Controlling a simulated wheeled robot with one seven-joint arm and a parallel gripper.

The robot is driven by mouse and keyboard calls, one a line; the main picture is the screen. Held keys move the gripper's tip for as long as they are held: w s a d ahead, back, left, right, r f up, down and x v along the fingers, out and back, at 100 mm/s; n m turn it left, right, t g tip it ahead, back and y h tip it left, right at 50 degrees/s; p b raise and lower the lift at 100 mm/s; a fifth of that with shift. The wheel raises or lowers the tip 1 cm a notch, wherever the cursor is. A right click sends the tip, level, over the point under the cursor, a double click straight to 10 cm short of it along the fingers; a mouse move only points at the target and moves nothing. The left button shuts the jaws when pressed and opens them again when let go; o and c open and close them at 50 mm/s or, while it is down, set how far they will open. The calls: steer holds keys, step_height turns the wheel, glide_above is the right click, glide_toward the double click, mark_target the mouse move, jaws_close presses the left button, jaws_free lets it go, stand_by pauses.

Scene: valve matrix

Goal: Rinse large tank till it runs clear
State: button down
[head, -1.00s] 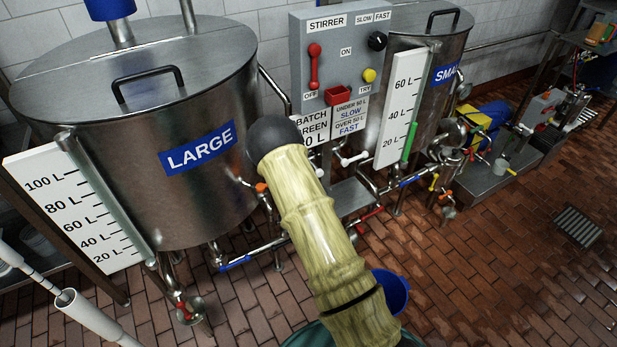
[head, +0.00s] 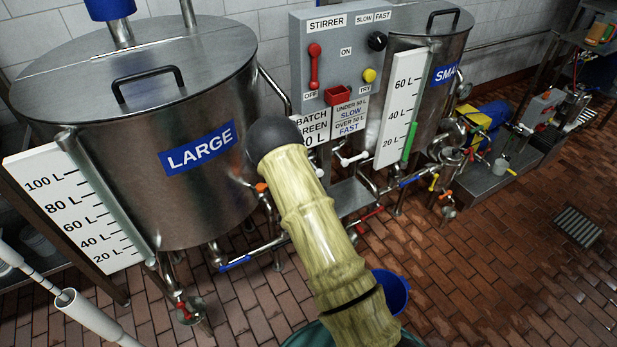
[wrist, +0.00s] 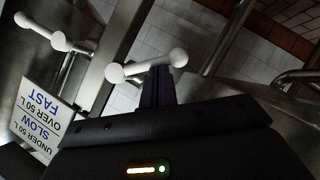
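The large steel tank (head: 140,120) stands at left in the head view, with a blue LARGE label (head: 198,148). Its gauge board (head: 75,208) shows no green level in the tube that I can see. A red-handled valve (head: 186,310) sits below it, and a blue-handled valve (head: 236,263) is on the pipe to its right. In the wrist view my gripper's dark fingers (wrist: 158,88) are at a white lever handle (wrist: 145,68); I cannot tell whether they grip it. A second white lever (wrist: 58,40) is farther left. My arm hides the gripper in the head view.
The stirrer panel (head: 342,65) stands between the tanks. The small tank (head: 445,50) has a green level (head: 410,142) in its gauge. A blue bucket (head: 392,290) is partly behind my arm. Pipes with coloured valves run low between the tanks. The brick floor at right is mostly open.

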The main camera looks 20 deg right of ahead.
steer(key=shift+r, duration=0.1)
stand_by(0.5)
steer(key=w+a+r+v, duration=0.1)
steer(key=a+v, duration=0.1)
steer(key=v, duration=1)
steer(key=shift+s+r+p, duration=0.25)
steer(key=shift+r+p, duration=0.2)
steer(key=shift+a, duration=0.1)
